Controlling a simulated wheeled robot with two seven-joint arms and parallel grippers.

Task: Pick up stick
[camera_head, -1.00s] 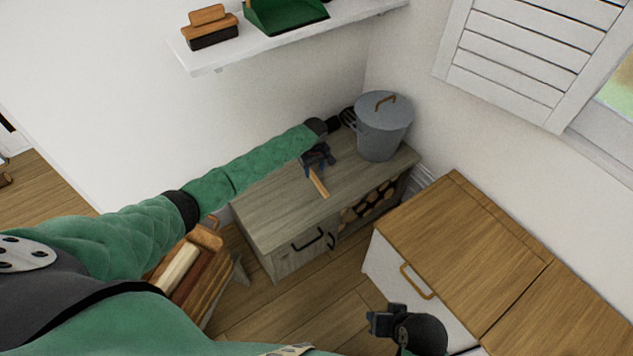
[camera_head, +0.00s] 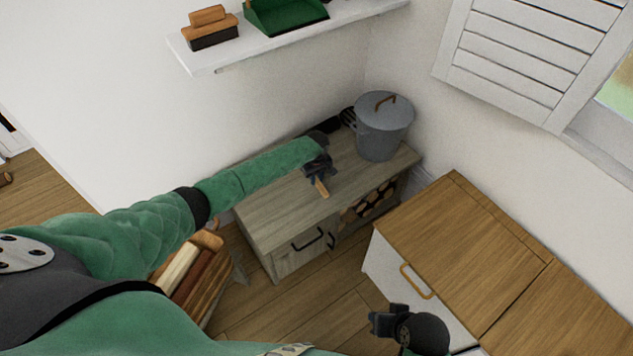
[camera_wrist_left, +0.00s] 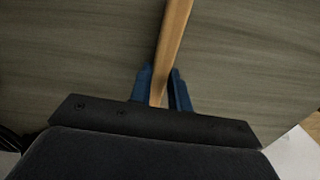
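A plain wooden stick (camera_head: 322,187) shows at its near end on the top of the grey-brown cabinet (camera_head: 270,205). My left gripper (camera_head: 318,168) is low over the cabinet top and hides the stick's far part. In the left wrist view the stick (camera_wrist_left: 173,40) runs at a slight slant between the two blue fingers (camera_wrist_left: 161,85). These fingers sit close on both sides of it, seemingly shut on it. I cannot tell whether the stick touches the cabinet. My right gripper (camera_head: 385,322) is at the bottom, away from the stick; its opening is unclear.
A grey lidded bucket (camera_head: 383,130) stands at the cabinet's back right, close to my left arm. A wooden-topped unit (camera_head: 455,235) stands at right. A white shelf (camera_head: 300,38) holds a brush (camera_head: 212,30) and green dustpan (camera_head: 285,14). The cabinet's front top is mostly clear.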

